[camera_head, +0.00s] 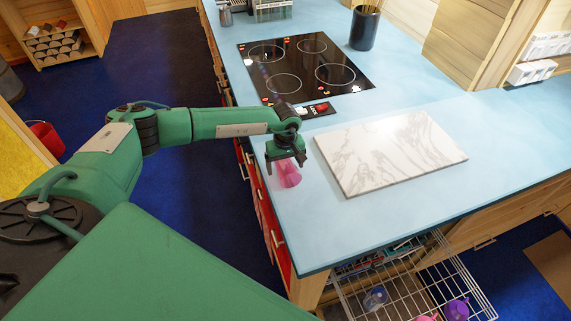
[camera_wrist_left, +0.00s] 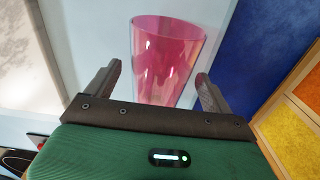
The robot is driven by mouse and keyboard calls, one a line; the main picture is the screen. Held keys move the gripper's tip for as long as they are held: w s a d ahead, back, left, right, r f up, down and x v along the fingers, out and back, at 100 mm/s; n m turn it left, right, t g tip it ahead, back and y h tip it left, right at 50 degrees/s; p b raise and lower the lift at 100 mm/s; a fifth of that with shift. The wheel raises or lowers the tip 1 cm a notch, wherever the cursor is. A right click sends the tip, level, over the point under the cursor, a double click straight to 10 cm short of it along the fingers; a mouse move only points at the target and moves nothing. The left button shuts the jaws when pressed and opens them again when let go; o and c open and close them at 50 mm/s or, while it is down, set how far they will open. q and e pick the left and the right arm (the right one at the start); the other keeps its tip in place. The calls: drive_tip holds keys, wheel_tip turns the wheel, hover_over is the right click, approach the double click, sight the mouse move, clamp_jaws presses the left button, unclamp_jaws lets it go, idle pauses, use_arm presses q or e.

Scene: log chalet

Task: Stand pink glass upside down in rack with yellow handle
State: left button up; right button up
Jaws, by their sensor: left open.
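The pink glass (camera_head: 289,176) is on the blue counter near its left edge, just under my left gripper (camera_head: 286,160). In the left wrist view the see-through pink glass (camera_wrist_left: 168,55) shows between the two spread fingers of my left gripper (camera_wrist_left: 160,85), its wide rim at the far end; its near end is hidden by the gripper body. The left gripper is open, and I see no clear contact with the glass. A wire rack (camera_head: 398,307) is pulled out below the counter at the bottom right, partly cut off; no yellow handle is clear on it. My right gripper is not in view.
A white marble board (camera_head: 390,152) lies right of the glass. A black cooktop (camera_head: 305,66) and a dark utensil pot (camera_head: 365,28) are farther back. The rack holds a bluish glass (camera_head: 375,298) and a purple cup (camera_head: 457,309). Counter around the board is clear.

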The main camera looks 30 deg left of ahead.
sight(286, 161)
use_arm(q)
drive_tip(key=shift+f, duration=0.1)
drive_tip(key=c, duration=1.3)
drive_tip(key=shift+o, duration=0.2)
drive_tip(key=shift+r, duration=0.2)
drive_tip(key=shift+w+r+b, duration=0.1)
drive_tip(key=shift+r+b, duration=0.15)
drive_tip(key=shift+b, duration=0.05)
wheel_tip(286, 161, up, 18)
drive_tip(key=b, duration=0.6)
drive_tip(key=s+d+f+m, duration=0.4)
drive_tip(key=s+d, duration=0.1)
drive_tip(key=s, duration=0.2)
drive_tip(key=s+d+f+m, duration=0.5)
drive_tip(key=s+d, duration=0.1)
drive_tip(key=s, duration=0.2)
drive_tip(key=shift+s, duration=0.3)
